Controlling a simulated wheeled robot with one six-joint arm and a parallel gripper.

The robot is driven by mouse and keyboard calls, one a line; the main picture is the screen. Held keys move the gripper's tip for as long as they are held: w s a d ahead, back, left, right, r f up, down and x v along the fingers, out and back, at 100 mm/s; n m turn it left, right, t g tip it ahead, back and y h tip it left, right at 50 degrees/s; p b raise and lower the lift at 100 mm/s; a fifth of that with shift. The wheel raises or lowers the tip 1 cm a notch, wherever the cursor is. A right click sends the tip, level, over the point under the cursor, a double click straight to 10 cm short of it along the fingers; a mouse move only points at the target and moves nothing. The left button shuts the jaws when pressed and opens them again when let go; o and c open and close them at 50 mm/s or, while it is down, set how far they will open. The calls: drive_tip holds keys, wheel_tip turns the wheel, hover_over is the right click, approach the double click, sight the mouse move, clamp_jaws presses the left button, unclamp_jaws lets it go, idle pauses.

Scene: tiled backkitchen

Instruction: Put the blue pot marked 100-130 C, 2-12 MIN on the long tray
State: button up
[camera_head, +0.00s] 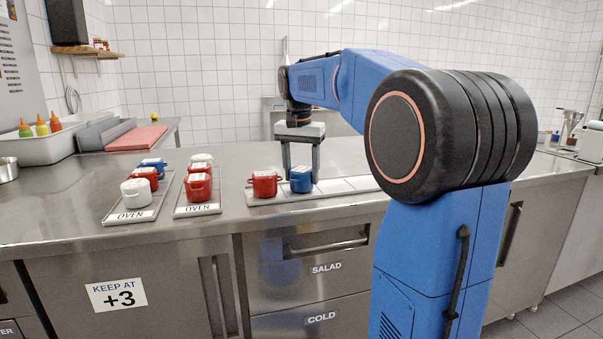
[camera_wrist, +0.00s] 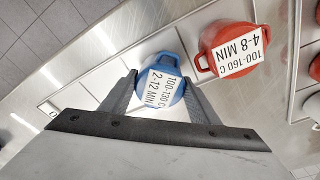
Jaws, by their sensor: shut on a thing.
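The blue pot (camera_head: 300,181) has a white label on its lid, which reads 100-130 C, 2-12 MIN in the wrist view (camera_wrist: 178,72). My gripper (camera_head: 301,168) points down with its two fingers on either side of this pot, shut on it. The long tray (camera_head: 358,184) lies on the steel counter under the pot and extends to the right. The pot is at the tray's left part, beside a red pot (camera_head: 264,185) marked 100-160 C, 4-8 MIN. Whether the blue pot's base touches the tray cannot be told.
Two smaller trays marked OVEN, a left one (camera_head: 133,216) and a right one (camera_head: 197,210), hold red, white and blue pots. A red board (camera_head: 138,138) and sauce bottles (camera_head: 42,126) stand at the back left. The long tray's right part is clear.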

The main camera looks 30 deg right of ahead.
sight(300, 171)
drive_tip(key=o, duration=1.3)
drive_tip(key=shift+f, duration=0.1)
wheel_tip(300, 171, up, 12)
drive_tip(key=a, duration=0.1)
drive_tip(key=s+a+f+n+t, duration=0.1)
drive_tip(key=s+a+f+n, duration=0.2)
drive_tip(key=s+f, duration=0.7)
drive_tip(key=s+a+f+n+t, duration=0.1)
drive_tip(key=s+a+f+n, duration=0.3)
drive_tip(key=s+a+f, duration=0.3)
drive_tip(key=s+a+f+n+t+y, duration=0.1)
drive_tip(key=s+a+f+n+t, duration=0.1)
drive_tip(key=s+f, duration=1.1)
drive_tip(key=shift+s+a+f+n, duration=0.1)
drive_tip(key=shift+a+f+n, duration=0.25)
drive_tip(key=shift+a+f, duration=0.25)
drive_tip(key=shift+a+f+n, duration=0.35)
drive_tip(key=shift+a, duration=0.45)
